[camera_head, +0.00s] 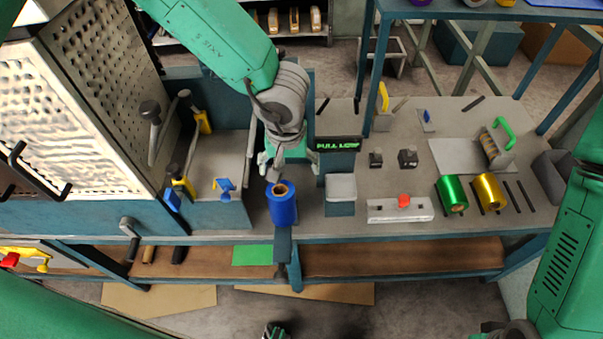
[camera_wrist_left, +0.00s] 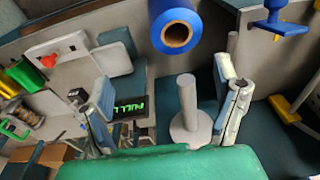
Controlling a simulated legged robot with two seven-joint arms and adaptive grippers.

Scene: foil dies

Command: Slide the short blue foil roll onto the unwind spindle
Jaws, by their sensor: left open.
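The short blue foil roll (camera_head: 283,209) is at the front edge of the bench, its open brown core end facing up. In the left wrist view the roll (camera_wrist_left: 176,20) is at the top, beyond my fingertips. My left gripper (camera_head: 288,165) is open, just behind the roll in the head view and apart from it. In the left wrist view a grey upright spindle on a round base (camera_wrist_left: 189,115) shows between the spread fingers of my left gripper (camera_wrist_left: 167,98). I cannot tell what supports the roll underneath.
Green (camera_head: 452,194) and gold (camera_head: 489,192) rolls lie at the right of the bench. A grey-topped block (camera_head: 341,187) and a white plate with a red knob (camera_head: 400,209) stand right of the blue roll. A lit sign (camera_head: 338,144) stands behind. A perforated guard (camera_head: 100,70) is at left.

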